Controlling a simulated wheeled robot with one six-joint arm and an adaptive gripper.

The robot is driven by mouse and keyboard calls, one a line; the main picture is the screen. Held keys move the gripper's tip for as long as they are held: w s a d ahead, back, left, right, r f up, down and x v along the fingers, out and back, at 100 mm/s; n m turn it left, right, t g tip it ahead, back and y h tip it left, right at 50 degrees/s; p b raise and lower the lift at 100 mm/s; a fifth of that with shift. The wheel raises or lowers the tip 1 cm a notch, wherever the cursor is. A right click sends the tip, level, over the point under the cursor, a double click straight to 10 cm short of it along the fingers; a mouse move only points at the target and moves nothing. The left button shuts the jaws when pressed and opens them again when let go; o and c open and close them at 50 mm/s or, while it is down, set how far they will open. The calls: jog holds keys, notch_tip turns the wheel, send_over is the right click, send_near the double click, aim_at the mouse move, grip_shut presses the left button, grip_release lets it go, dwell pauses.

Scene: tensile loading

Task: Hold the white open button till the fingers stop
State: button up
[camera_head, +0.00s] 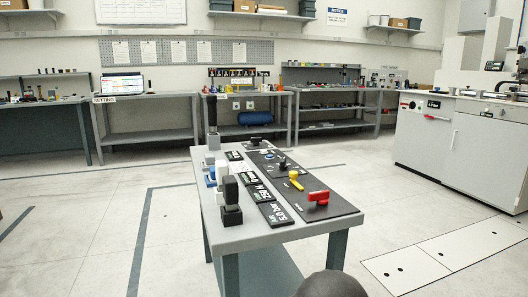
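A grey table (285,232) stands in front of me with a dark control panel (305,205) on its top. The panel carries a red handle (318,197), a yellow lever (295,180) and dark knobs (282,163). Dark readout plates (274,214) run along its left side; one reads about 5.0 bar and another 250 N. White blocks (221,169) and a blue piece (211,177) stand at the table's left edge. I cannot tell the white open button apart at this size. My gripper is not in view; a dark rounded shape at the bottom edge is unclear.
A black block (231,214) and a tall dark post (212,113) on a grey base stand on the table's left side. Workbenches (150,134) line the back wall. A grey machine (485,160) stands at right. The floor around the table is clear.

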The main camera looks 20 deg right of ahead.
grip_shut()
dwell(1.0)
